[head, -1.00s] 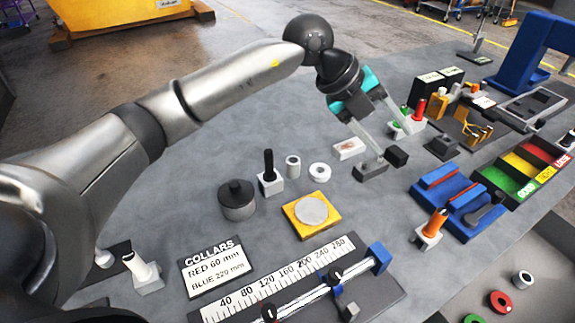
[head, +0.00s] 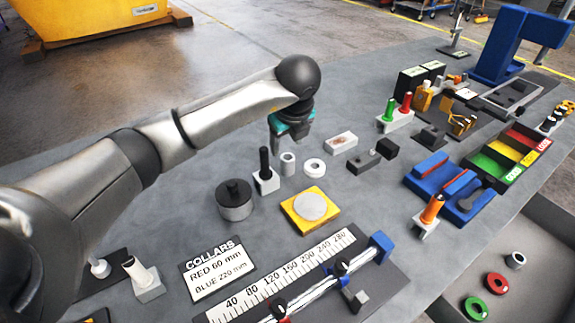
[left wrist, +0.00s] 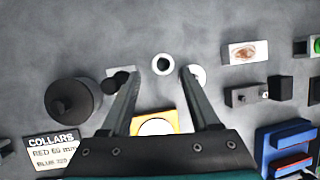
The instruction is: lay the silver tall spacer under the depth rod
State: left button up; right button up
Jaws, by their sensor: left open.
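The silver tall spacer (head: 287,165) is a small upright grey cylinder with a hole, standing on the table. It also shows from above in the left wrist view (left wrist: 162,63). My left gripper (head: 288,147) is just above it in the head view, pointing down. In the left wrist view the open fingers (left wrist: 157,74) are apart, with the spacer framed between and slightly beyond their tips. I see nothing held. I cannot tell for sure which part is the depth rod. My right gripper is not in view.
A white ring (head: 314,167) is close right of the spacer; a white block with a black upright handle (head: 266,180) is close left. A dark round weight (head: 235,205) and a yellow plate (head: 293,217) are nearer. A scale fixture (head: 262,293) lies in front.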

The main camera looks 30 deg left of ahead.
aim_at(287, 159)
pick_arm(q)
jog(key=x, duration=0.7)
jog(key=shift+s+d+f+b, duration=0.15)
jog(key=shift+d+f+b, duration=0.05)
jog(key=shift+d+b, duration=0.15)
jog(key=shift+w+a+f, duration=0.15)
jog(key=shift+w+f, duration=0.05)
jog(key=shift+f, duration=0.25)
jog(key=shift+c, duration=0.3)
grip_shut()
